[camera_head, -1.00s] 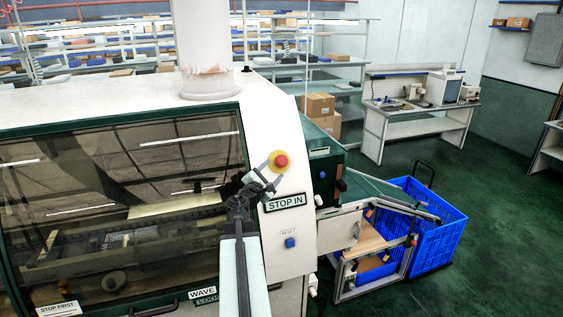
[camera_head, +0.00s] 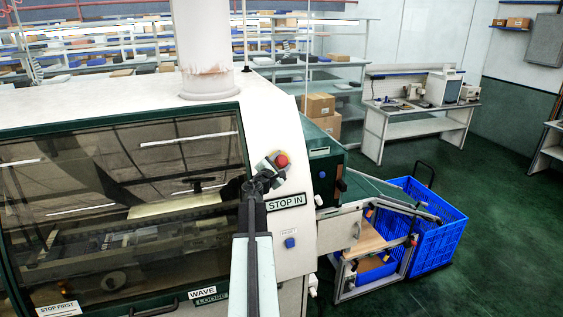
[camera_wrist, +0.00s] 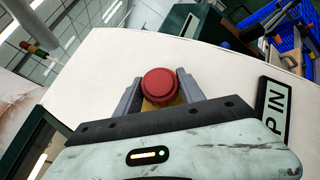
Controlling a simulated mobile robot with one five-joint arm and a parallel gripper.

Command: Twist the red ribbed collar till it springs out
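The red ribbed collar (camera_head: 282,160) is the head of a round red button on a yellow base, on the white sloped end panel of the machine. It also shows in the wrist view (camera_wrist: 160,85), near the picture's middle. My gripper (camera_head: 272,169) is at the button, at its lower left in the head view. In the wrist view my gripper's two grey fingers (camera_wrist: 158,88) stand on either side of the red head, close to it. They look open; any contact is too fine to tell. The yellow base is partly hidden by the red head and fingers.
A black-framed "STOP IN" label (camera_head: 286,202) lies just below the button, and a blue button (camera_head: 290,243) sits lower. The dark glass hood (camera_head: 120,200) is to the left. A blue crate (camera_head: 440,222) stands at right on the green floor.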

